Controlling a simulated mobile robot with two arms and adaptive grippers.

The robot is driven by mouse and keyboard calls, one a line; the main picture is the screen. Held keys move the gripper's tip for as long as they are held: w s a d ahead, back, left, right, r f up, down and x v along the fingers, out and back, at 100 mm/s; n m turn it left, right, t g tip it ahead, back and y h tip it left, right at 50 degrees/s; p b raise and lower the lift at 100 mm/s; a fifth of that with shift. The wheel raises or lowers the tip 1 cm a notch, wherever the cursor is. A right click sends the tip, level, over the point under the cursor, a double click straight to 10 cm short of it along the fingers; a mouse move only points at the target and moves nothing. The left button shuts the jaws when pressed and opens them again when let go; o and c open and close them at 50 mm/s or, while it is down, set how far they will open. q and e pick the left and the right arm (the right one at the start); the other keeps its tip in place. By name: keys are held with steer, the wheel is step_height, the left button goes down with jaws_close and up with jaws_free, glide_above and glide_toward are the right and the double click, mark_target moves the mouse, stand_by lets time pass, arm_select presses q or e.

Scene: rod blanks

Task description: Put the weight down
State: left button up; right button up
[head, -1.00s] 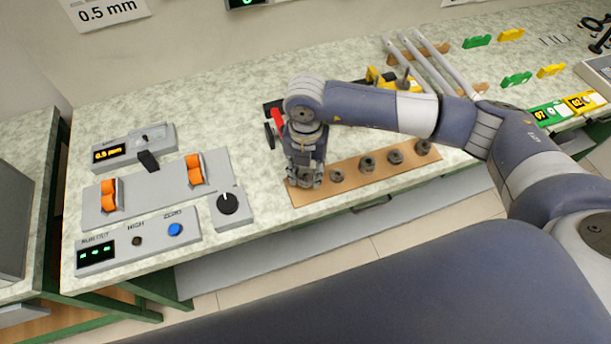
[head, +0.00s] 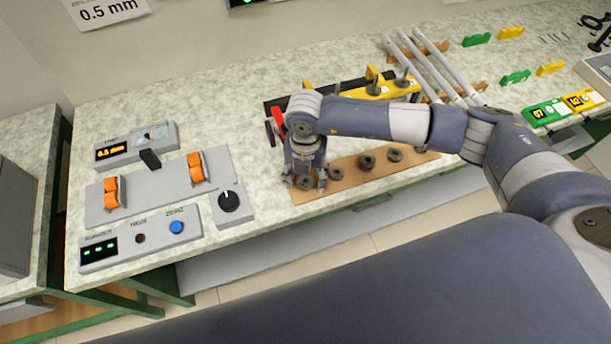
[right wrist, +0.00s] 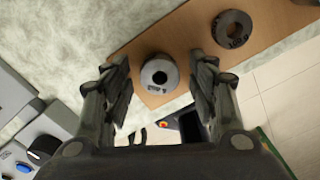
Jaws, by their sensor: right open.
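My right gripper (head: 305,183) is open, pointing down over the left end of a wooden board. A dark grey, ring-shaped weight (head: 304,184) sits on the board between its spread fingers. In the right wrist view, this weight (right wrist: 158,74) lies between the two open fingers (right wrist: 160,90), with a visible gap on each side. A second weight (right wrist: 232,28) lies farther along the board in that view. In the head view, several more weights stand in a row to the right, the nearest one (head: 335,173) close to the gripper. My left gripper is out of view.
The wooden board (head: 350,180) runs along the table's front edge. A control panel with orange switches (head: 155,188) and a black knob (head: 229,201) stand to the left. A yellow fixture (head: 400,90) and pale rods (head: 425,66) lie behind my right arm.

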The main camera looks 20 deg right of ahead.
steer(key=shift+r, duration=0.25)
step_height(320, 180, up, 12)
steer(key=b, duration=0.1)
steer(key=shift+b, duration=0.4)
steer(key=shift+f, duration=0.1)
